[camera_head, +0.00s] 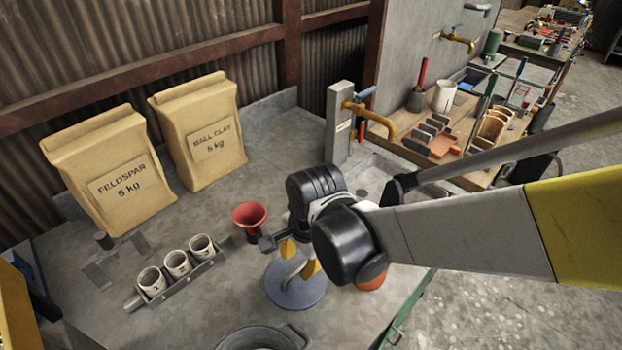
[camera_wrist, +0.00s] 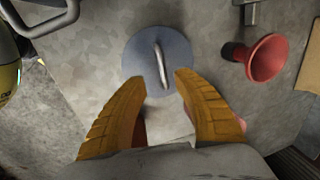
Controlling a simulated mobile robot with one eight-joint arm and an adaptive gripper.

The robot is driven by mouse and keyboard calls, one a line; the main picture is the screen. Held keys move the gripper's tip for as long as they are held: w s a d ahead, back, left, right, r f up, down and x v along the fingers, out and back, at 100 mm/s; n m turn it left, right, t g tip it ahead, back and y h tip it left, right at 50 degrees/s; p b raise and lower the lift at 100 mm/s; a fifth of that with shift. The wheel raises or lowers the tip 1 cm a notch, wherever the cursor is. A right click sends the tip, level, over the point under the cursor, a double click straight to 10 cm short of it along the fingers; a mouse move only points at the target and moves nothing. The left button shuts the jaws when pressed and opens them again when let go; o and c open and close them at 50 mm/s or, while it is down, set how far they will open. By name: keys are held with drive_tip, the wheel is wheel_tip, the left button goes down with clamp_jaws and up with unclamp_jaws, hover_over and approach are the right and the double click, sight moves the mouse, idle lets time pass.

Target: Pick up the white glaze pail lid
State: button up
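The lid (camera_head: 296,291) is a flat blue-grey disc with a pale curved bar handle, lying on the grey counter. It also shows in the wrist view (camera_wrist: 141,72), with its handle (camera_wrist: 161,65) upright near the middle of the disc. My gripper (camera_head: 299,261) is above the lid in the head view and partly covers it. Its yellow fingers (camera_wrist: 160,82) are spread apart and empty in the wrist view. Their tips reach the lid's near edge in that picture, just short of the handle. I cannot tell whether they touch the lid.
A red funnel-like cup (camera_head: 250,216) stands left of my gripper. A rack with several pale cups (camera_head: 177,263) is further left. A grey metal pail (camera_head: 262,338) is at the front. Two sacks (camera_head: 200,130) and a brass tap (camera_head: 368,118) are behind. An orange pot (camera_head: 372,281) is partly hidden.

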sight(296, 270)
drive_tip(key=shift+w+a+f, duration=0.1)
drive_tip(key=shift+a+f, duration=0.05)
drive_tip(key=shift+f, duration=0.65)
drive_tip(key=f+b, duration=0.1)
drive_tip(key=f, duration=0.1)
drive_tip(key=w+f+b, duration=0.1)
drive_tip(key=f+b, duration=0.1)
drive_tip(key=f, duration=0.1)
drive_tip(key=shift+w+a+f, duration=0.25)
drive_tip(key=shift+a+f, duration=0.1)
drive_tip(key=shift+a, duration=0.05)
drive_tip(key=shift+r, duration=0.1)
clamp_jaws()
